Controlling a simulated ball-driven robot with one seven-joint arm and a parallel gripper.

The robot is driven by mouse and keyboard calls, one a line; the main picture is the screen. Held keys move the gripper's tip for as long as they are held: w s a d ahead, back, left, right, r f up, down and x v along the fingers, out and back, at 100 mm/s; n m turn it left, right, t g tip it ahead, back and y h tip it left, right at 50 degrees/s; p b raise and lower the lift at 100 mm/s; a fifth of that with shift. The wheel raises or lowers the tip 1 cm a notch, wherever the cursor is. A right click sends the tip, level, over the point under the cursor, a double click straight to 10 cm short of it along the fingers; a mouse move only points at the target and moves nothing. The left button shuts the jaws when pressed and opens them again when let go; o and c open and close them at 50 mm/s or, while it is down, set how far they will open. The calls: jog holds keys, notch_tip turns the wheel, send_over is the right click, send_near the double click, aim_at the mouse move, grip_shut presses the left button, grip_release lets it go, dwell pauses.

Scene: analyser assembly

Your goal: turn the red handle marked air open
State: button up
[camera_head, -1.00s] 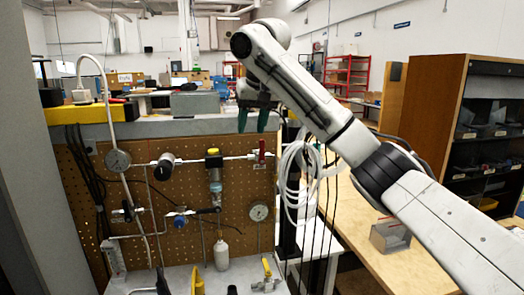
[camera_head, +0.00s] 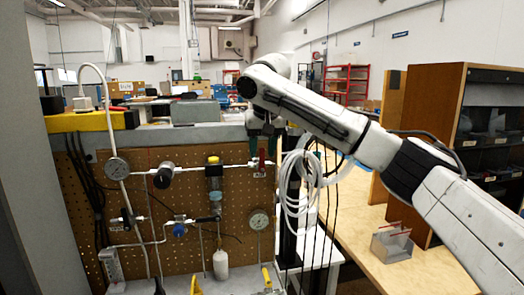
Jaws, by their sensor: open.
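The red handle (camera_head: 262,158) sits upright on the silvery pipe near the top right of the brown pegboard panel. A small white label is just below it; its writing is too small to read.
The pegboard (camera_head: 150,230) carries gauges (camera_head: 258,219), pipes and a filter (camera_head: 214,180). White coiled hose (camera_head: 300,180) hangs close to the right of my gripper. A grey ledge (camera_head: 215,132) runs behind it. A wooden bench (camera_head: 370,260) is at right.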

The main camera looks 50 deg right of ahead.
jog(key=shift+w+d+f, duration=0.1)
jog(key=shift+w+f, duration=0.1)
jog(key=shift+f, duration=0.3)
grip_shut()
